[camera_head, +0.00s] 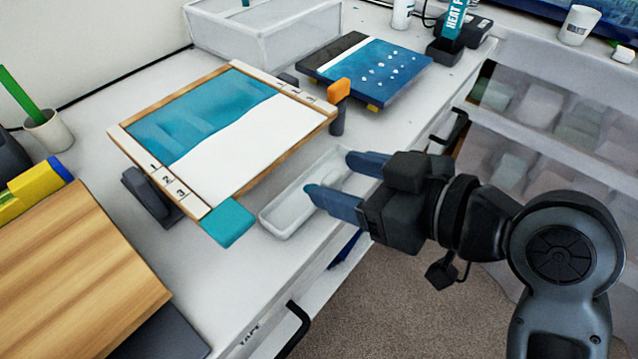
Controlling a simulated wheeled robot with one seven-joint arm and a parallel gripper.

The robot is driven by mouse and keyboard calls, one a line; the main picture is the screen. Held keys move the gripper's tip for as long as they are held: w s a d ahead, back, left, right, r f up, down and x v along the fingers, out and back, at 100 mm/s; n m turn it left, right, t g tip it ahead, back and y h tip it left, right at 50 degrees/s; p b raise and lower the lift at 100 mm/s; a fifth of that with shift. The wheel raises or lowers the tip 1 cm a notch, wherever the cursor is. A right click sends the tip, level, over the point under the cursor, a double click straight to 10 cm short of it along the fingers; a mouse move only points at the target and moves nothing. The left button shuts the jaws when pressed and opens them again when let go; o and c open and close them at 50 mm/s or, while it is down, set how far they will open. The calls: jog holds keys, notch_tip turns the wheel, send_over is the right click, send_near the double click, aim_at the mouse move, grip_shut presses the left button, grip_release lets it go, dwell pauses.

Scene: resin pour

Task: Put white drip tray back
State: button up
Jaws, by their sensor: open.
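The white drip tray (291,208) is a long, shallow, open-topped tray. It lies on the white bench near its front edge, just right of the framed resin panel (230,137). My gripper (330,173) is open, with its two blue fingers pointing left over the right part of the tray. One finger reaches over the near side and the other is toward the far end. The fingers hide part of the tray. I cannot tell whether they touch it.
The resin panel stands raised on dark supports, with an orange-topped clamp (338,92) and a teal block (229,223) at its corners. A blue painted panel (365,68) lies behind. A wooden board (72,270) is at left. Drawer handles stick out below the bench edge.

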aim_at(334, 178)
jog(key=x, duration=0.3)
jog(key=shift+a, duration=0.15)
grip_shut()
dwell(0.5)
